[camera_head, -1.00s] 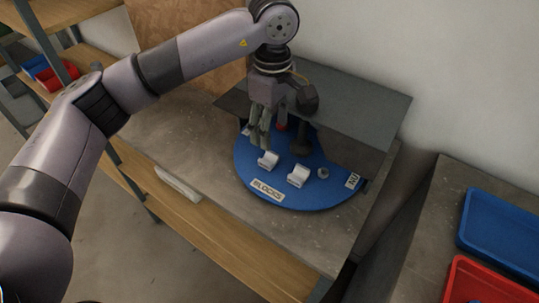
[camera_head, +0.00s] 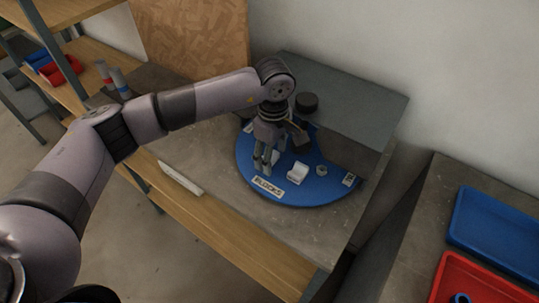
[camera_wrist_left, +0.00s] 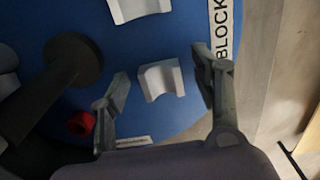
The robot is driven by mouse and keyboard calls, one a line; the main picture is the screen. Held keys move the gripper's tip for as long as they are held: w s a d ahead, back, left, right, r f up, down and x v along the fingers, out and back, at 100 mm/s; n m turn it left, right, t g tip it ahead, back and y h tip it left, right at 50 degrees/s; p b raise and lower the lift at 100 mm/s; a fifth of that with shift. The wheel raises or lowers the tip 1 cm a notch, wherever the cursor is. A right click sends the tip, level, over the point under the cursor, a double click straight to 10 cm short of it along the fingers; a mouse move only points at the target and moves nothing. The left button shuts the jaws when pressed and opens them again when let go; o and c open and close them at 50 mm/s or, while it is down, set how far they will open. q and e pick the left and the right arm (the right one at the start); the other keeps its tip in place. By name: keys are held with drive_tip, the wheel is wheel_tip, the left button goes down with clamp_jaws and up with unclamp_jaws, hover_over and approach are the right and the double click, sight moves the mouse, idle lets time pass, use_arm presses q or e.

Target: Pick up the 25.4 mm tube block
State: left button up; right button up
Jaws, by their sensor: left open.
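My left gripper (camera_head: 263,165) is open and points down over the blue round board marked BLOCKS (camera_head: 247,178). In the left wrist view, a white block with a curved hollow (camera_wrist_left: 161,80) lies between the spread fingers (camera_wrist_left: 160,64), with gaps on both sides. In the head view, the gripper partly hides this block (camera_head: 275,157). A second white hollowed block (camera_head: 298,171) sits to its right; it also shows at the top of the wrist view (camera_wrist_left: 138,8). I cannot read block sizes. My right gripper is not in view.
A small grey round piece (camera_head: 321,170) sits right of the blocks. A dark round-headed thing (camera_wrist_left: 72,62) and a red piece (camera_wrist_left: 81,123) are near the left finger. A grey box-like cover (camera_head: 350,100) stands behind the board. Blue (camera_head: 500,225) and red (camera_head: 480,280) trays are at right.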

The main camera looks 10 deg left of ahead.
use_arm(q)
drive_tip(key=shift+c, duration=0.4)
drive_tip(key=c, duration=1.2)
